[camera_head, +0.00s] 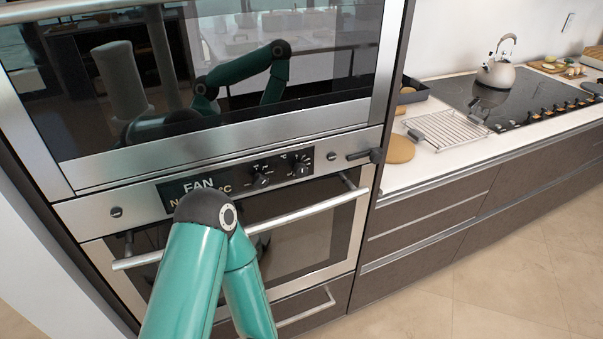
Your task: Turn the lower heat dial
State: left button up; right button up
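The control panel (225,185) runs between the upper and lower ovens. It has a dark display reading "FAN", partly covered by my arm. Neither gripper shows, and nothing of mine visibly touches the dials.
The lower oven's handle bar (310,208) stands out below the panel. The upper oven's glass door (330,75) is above. A dark lever-like part (366,155) sits at the panel's right end. At right, a counter holds a wire rack (447,128) and kettle (500,72).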

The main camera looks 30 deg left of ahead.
aim_at(300, 170)
jog(key=u, duration=0.75)
jog(key=k, duration=1.4)
jog(key=z, duration=0.75)
jog(key=i, duration=1)
